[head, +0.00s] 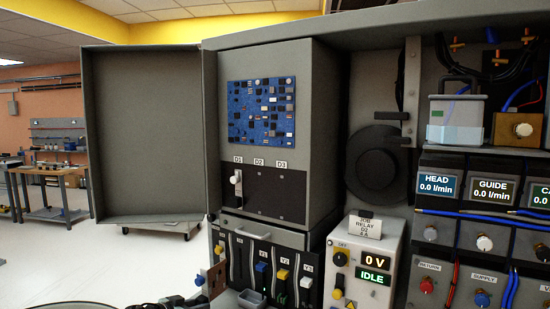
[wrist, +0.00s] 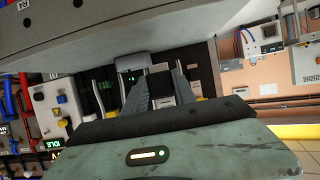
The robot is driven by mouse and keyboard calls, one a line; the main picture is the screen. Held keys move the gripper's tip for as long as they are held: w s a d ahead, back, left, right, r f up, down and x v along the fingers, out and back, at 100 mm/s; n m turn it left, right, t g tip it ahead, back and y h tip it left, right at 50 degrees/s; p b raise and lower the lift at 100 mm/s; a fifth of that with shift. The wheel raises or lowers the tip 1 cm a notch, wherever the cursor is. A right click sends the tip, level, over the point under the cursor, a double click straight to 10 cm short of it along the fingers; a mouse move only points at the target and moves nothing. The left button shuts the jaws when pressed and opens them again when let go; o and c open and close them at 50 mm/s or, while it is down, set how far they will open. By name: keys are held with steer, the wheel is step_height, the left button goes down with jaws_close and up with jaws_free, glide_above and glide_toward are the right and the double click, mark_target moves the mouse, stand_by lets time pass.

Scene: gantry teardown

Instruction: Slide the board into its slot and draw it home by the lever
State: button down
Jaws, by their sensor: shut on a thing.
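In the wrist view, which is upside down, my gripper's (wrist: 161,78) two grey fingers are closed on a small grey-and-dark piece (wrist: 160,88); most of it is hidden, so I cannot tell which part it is. In the head view, I cannot make out my gripper clearly. A blue circuit board (head: 262,110) shows face-on in the grey cabinet (head: 325,120). Below it is a black panel (head: 290,192) labelled D1, D2 and D3. A lever with a white knob (head: 237,179) stands upright under D1; no lever shows under D2 or D3.
The grey cabinet door (head: 145,135) is swung open at left. Below the panel is a row of levers (head: 262,270) with coloured knobs. A white relay box (head: 360,265) reads 0 V and IDLE. Hoses and gauges crowd the right. The floor at left has free room.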

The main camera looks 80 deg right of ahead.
steer(key=shift+w+a, duration=0.3)
steer(key=shift+a, duration=0.55)
steer(key=shift+w+a, duration=0.3)
steer(key=shift+a, duration=0.5)
steer(key=shift+w+a, duration=0.3)
steer(key=shift+a, duration=0.55)
